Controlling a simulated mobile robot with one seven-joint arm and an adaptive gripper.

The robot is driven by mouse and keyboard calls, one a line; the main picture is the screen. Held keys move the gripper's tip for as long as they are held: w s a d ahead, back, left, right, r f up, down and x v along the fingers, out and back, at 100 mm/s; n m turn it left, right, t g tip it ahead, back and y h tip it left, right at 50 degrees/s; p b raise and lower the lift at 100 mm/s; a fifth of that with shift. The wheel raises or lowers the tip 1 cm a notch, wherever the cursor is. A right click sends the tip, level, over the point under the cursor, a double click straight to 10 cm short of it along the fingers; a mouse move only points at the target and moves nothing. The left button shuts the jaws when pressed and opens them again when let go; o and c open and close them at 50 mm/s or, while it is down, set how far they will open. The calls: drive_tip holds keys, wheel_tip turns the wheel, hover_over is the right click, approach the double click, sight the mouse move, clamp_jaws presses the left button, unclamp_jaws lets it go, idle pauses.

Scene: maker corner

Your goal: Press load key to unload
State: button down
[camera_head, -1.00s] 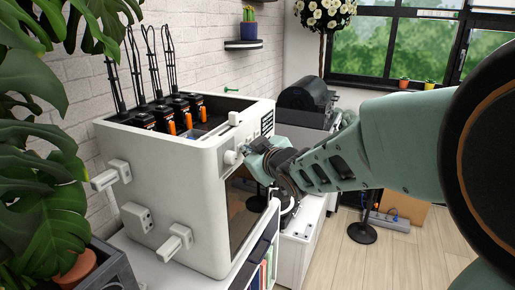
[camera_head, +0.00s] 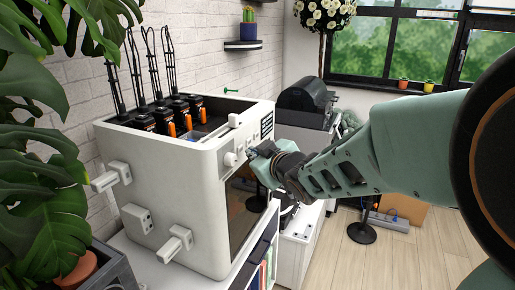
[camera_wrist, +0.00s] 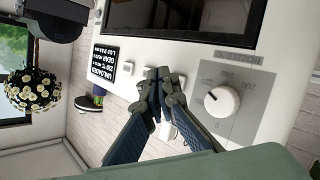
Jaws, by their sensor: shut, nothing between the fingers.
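The white printer-like machine (camera_head: 165,165) stands on a white cabinet, its control panel facing my gripper. In the wrist view the panel carries a black display (camera_wrist: 103,62) whose top word appears to read UNLOADED. A small white key (camera_wrist: 129,67) sits next to the display. Further white keys lie around and behind my fingers, partly hidden, and I cannot tell which is the load key. A round white knob (camera_wrist: 222,102) sits to their right. My gripper (camera_wrist: 160,75) is shut and empty, its tips over the key row. Whether they touch a key is unclear. It also shows in the head view (camera_head: 250,152).
White plug-like blocks (camera_head: 112,176) stick out from the machine's left side. Black and orange units with upright stalks (camera_head: 172,115) stand on top. A large plant (camera_head: 45,170) crowds the left. A dark machine (camera_head: 306,96) stands behind. Open floor (camera_head: 350,255) lies to the right.

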drive_tip(key=d, duration=0.1)
drive_tip(key=s+d+p, duration=0.1)
drive_tip(key=d, duration=0.1)
drive_tip(key=d+p, duration=0.1)
drive_tip(key=shift+s+d, duration=0.35)
drive_tip(key=shift+d, duration=0.05)
idle(0.4)
